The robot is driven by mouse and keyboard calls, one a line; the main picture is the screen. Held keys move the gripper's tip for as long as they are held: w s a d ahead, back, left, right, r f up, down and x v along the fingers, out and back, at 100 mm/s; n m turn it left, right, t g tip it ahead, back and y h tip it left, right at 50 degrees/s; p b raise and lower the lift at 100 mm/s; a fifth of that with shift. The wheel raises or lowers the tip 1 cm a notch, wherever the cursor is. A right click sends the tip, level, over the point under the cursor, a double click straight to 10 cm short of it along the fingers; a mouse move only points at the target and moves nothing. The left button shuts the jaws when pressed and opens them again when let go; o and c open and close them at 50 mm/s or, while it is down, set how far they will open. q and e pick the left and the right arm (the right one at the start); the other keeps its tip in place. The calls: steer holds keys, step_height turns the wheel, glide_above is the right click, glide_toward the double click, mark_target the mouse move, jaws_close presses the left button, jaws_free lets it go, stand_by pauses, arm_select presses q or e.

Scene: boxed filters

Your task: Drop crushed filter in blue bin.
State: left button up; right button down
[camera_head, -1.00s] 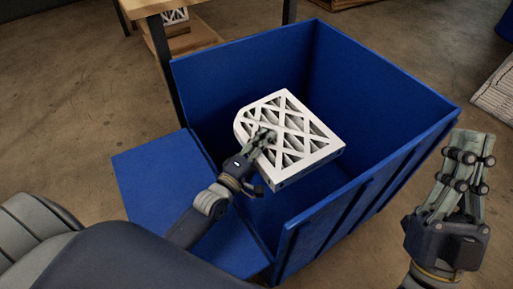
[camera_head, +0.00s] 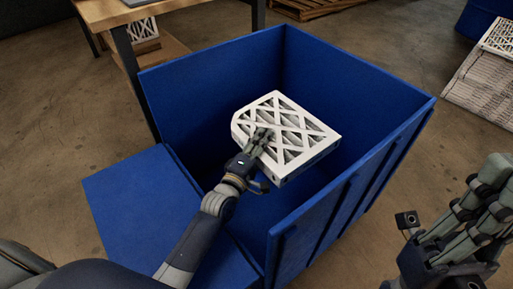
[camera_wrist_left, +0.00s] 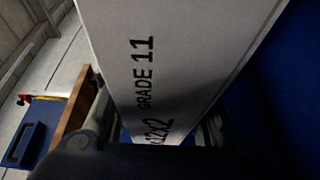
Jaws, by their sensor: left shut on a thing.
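The filter (camera_head: 290,130) is a white, boxy panel with a lattice face over grey pleats; its left corner looks blunted. My left gripper (camera_head: 260,140) is shut on its near left edge and holds it tilted inside the opening of the blue bin (camera_head: 205,95), apart from the floor. In the left wrist view the filter's side (camera_wrist_left: 165,50) fills the middle, printed "GRADE 11". The far fingertips are hidden by the filter. My right gripper (camera_head: 470,215) is outside the bin at the right, with nothing seen in it; its finger opening is unclear.
The bin's low front flap (camera_head: 145,205) lies open at the left. A wooden table (camera_head: 125,12) stands behind left, with another filter (camera_head: 143,28) beneath.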

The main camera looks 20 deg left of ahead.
arm_select(q)
steer(key=shift+w+r, duration=0.1)
steer(key=o, duration=1.2)
steer(key=s+a, duration=0.2)
steer(key=s, duration=0.9)
steer(key=shift+s, duration=0.4)
